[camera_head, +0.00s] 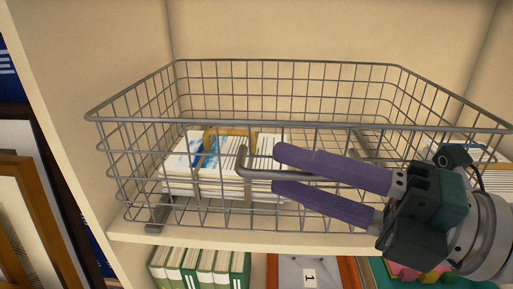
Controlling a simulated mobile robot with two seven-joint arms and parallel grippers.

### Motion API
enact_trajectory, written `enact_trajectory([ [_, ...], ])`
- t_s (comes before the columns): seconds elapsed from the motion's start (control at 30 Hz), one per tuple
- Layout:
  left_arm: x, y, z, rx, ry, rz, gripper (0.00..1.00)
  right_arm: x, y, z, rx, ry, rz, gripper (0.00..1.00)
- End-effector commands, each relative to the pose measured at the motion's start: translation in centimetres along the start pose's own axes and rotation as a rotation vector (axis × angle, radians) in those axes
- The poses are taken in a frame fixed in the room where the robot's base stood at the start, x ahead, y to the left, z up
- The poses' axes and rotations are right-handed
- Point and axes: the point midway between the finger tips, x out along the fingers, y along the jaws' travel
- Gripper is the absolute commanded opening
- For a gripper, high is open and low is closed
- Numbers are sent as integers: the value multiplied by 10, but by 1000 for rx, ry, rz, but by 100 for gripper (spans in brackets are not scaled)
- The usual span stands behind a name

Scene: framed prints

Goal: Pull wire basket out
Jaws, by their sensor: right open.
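A grey wire basket (290,125) stands on a cream shelf, its front facing me. A bent metal handle (262,175) sits on the basket's front. Stacked white papers or booklets (200,180) lie inside, partly hidden by the wires. My right gripper (275,170) comes in from the right with two purple fingers at the front of the basket. The fingers are spread apart, one above and one below the handle bar. I cannot tell whether they touch it. My left gripper is not in view.
The cream shelf's front edge (130,237) runs under the basket. Green and white books (200,268) and an orange-framed item (310,272) are below it. A cream side wall (75,110) stands at the left, with brown frames (35,215) beyond it.

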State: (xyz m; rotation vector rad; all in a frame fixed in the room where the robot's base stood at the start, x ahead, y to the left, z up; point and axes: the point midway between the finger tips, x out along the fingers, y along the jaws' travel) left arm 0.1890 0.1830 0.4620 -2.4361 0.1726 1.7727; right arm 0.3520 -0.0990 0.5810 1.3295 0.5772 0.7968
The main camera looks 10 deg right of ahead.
Motion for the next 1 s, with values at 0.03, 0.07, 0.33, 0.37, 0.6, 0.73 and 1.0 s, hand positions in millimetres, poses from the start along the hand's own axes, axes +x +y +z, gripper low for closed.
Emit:
enact_trajectory([
  [0.03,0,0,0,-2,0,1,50,0,0,0,0,0,0,42],
  [0.07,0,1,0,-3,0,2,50,0,0,0,0,0,0,42],
  [0.33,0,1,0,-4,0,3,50,0,0,0,0,0,0,19],
  [0.37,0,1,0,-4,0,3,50,0,0,0,0,0,0,15],
  [0.6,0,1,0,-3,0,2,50,0,0,0,0,0,0,0],
  [0.73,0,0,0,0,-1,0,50,-1,0,0,0,0,0,0],
  [1.0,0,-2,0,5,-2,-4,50,-1,0,0,0,0,0,0],
])
